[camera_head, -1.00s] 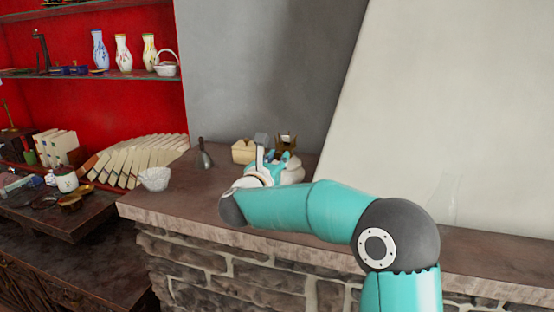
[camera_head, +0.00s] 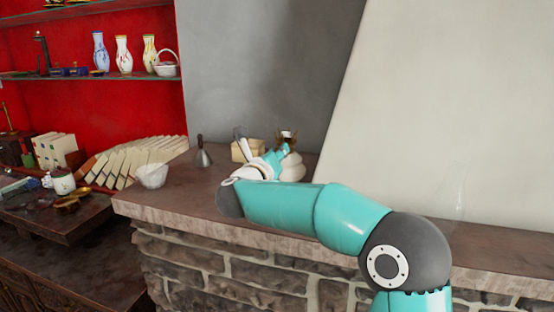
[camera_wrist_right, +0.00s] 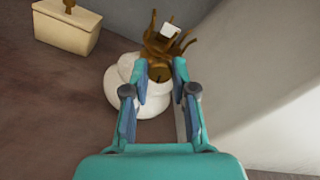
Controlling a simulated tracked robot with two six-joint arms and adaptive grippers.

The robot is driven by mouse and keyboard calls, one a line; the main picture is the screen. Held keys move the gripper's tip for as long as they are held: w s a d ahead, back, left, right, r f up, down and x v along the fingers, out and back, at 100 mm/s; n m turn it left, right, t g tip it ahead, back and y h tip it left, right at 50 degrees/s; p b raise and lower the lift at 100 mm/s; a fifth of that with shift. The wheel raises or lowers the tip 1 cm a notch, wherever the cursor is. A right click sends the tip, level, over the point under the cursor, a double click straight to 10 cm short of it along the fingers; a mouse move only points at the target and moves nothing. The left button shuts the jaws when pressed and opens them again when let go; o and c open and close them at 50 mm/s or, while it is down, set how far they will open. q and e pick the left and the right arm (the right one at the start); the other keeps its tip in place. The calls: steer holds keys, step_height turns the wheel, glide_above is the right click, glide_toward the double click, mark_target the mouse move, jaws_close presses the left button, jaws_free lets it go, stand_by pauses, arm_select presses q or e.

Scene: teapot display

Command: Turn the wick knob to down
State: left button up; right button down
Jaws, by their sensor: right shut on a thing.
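An oil lamp with a rounded white body (camera_head: 293,170) and a brass burner (camera_head: 287,136) stands on the stone ledge. In the right wrist view, its white body (camera_wrist_right: 152,104) lies below the prongs of the brass burner (camera_wrist_right: 168,42). My right gripper (camera_wrist_right: 160,70) reaches over the body and is shut on a small brass part at the burner, which I take to be the wick knob (camera_wrist_right: 160,72). The knob is mostly hidden between the fingertips. In the head view, my right gripper (camera_head: 284,152) partly covers the lamp. My left gripper is out of view.
A cream box (camera_head: 245,150) stands close to the left of the lamp. A grey hand bell (camera_head: 203,154) and a white bowl (camera_head: 152,176) are farther left on the ledge (camera_head: 190,195). A pale sloping wall (camera_head: 430,120) rises close on the right.

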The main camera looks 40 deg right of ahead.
steer(key=shift+n, duration=0.6)
steer(key=c, duration=1)
jaws_free()
steer(key=shift+o, duration=0.2)
steer(key=v, duration=1.2)
